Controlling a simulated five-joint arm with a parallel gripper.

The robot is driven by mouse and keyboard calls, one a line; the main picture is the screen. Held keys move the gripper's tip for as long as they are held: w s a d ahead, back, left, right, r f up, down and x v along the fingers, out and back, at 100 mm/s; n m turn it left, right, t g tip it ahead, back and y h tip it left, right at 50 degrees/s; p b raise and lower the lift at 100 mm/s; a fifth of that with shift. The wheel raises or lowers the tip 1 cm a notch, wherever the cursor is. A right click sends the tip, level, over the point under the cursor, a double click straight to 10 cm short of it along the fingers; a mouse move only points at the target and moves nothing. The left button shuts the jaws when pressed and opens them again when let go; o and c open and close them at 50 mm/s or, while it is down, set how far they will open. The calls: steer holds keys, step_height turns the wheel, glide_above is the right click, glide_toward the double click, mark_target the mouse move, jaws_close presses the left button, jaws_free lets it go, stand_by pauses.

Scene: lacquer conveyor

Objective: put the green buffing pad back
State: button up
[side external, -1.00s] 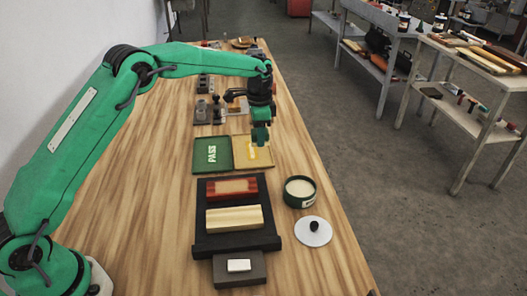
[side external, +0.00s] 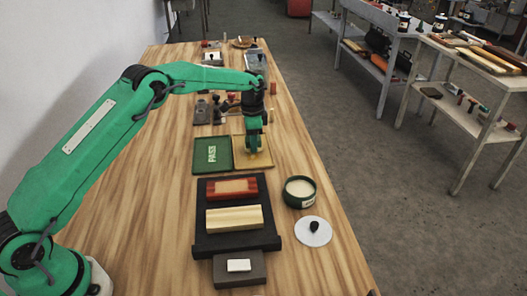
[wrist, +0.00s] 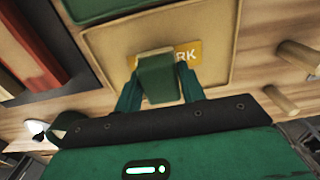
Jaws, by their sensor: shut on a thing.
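The green buffing pad (wrist: 160,78) is a dark green block between the two green fingers of my gripper (wrist: 161,88) in the wrist view. My gripper is shut on it. The pad covers part of the yellow label on the tan tray (wrist: 108,42), leaving the letters "RK" visible. In the side view my gripper (side external: 254,150) points down over the tan tray (side external: 263,164). The pad is hard to tell from the green fingers there, and I cannot tell whether it touches the tray.
A green tray marked PASS (side external: 200,167) lies left of the tan tray. A black stand (side external: 203,243) in front holds a red block (side external: 250,187) and a pale wood block (side external: 235,217). A round tin (side external: 300,191) and a white lid (side external: 313,232) stand to the right. Bare wood lies far left.

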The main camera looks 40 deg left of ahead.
steer(key=shift+f, duration=0.6)
steer(key=shift+f, duration=0.1)
steer(key=o, duration=1)
steer(key=shift+c, duration=0.2)
step_height(320, 180, up, 12)
steer(key=shift+f, duration=0.1)
steer(key=shift+r, duration=0.25)
